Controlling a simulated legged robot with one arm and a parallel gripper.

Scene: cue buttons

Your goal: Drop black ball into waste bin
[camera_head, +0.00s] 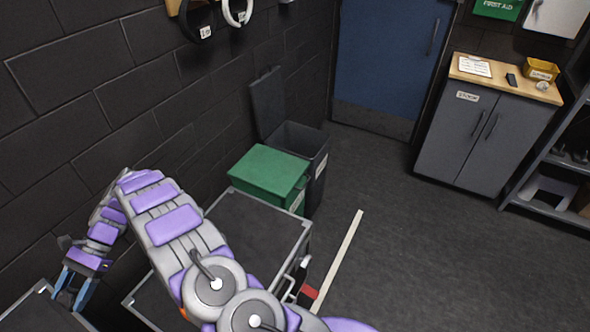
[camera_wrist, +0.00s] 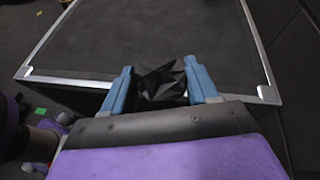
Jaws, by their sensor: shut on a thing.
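My gripper (camera_wrist: 158,68) shows two blue fingers in the wrist view, shut on a black ball (camera_wrist: 160,84) with a faceted, crumpled surface. The ball sits between the fingers, above or close to a dark case top; I cannot tell if it touches it. In the head view my gripper (camera_head: 69,299) is at the lower left, pointing down, and the ball cannot be made out there. The waste bin (camera_head: 318,160) is dark grey, with its lid raised against the wall. It stands beyond the green box, far from my gripper.
A green box (camera_head: 268,168) stands in front of the bin, near a black case (camera_head: 262,222) with metal edges. Another case (camera_head: 40,312) lies under my gripper. The brick wall runs close on the left. Open floor (camera_head: 430,245) lies to the right, before a grey cabinet (camera_head: 455,130).

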